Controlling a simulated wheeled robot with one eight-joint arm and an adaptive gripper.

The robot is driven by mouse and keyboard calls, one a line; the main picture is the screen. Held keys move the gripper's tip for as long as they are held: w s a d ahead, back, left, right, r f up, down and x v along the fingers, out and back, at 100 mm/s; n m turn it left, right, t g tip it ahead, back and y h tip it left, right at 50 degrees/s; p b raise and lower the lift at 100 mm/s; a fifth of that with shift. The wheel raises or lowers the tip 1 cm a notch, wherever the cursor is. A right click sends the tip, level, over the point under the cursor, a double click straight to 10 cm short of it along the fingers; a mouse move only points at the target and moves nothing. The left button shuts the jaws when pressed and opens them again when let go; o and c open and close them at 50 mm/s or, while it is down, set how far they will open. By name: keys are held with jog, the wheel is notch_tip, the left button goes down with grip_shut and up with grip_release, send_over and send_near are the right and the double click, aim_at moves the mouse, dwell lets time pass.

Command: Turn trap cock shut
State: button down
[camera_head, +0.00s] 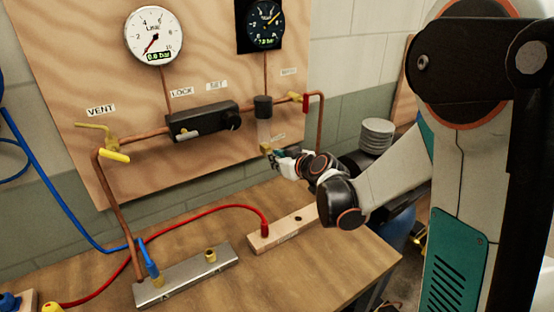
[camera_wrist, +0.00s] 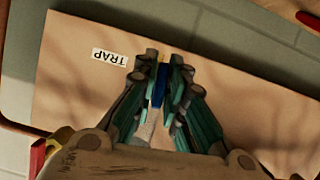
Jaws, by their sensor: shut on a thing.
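The trap cock shows as a small yellow-brass piece (camera_head: 266,148) below the clear bowl (camera_head: 264,131), on the wooden panel, in the head view. My gripper (camera_head: 275,151) reaches it from the right. In the wrist view my gripper (camera_wrist: 161,80) is shut on a narrow blue and yellow part, which I take for the cock's handle (camera_wrist: 158,88). The fingers hide most of the cock, so its turn angle cannot be told. The TRAP label (camera_wrist: 110,57) shows upside down beside the fingers.
Copper pipe runs along the panel (camera_head: 60,60) with a black regulator (camera_head: 203,120), a yellow vent handle (camera_head: 115,156) and a red handle (camera_head: 305,103) close above my gripper. Two gauges (camera_head: 154,36) (camera_head: 262,24) hang above. Below, the bench (camera_head: 210,230) holds a metal block (camera_head: 187,276) and hoses.

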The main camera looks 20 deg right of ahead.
jog(key=shift+m+y, duration=0.3)
jog(key=shift+m, duration=0.1)
dwell(0.3)
jog(key=c, duration=1.7)
grip_release()
jog(key=shift+s, duration=0.1)
jog(key=v, duration=1.1)
jog(key=shift+s+d+r, duration=0.1)
jog(key=shift+s+r, duration=0.15)
jog(key=shift+s, duration=0.05)
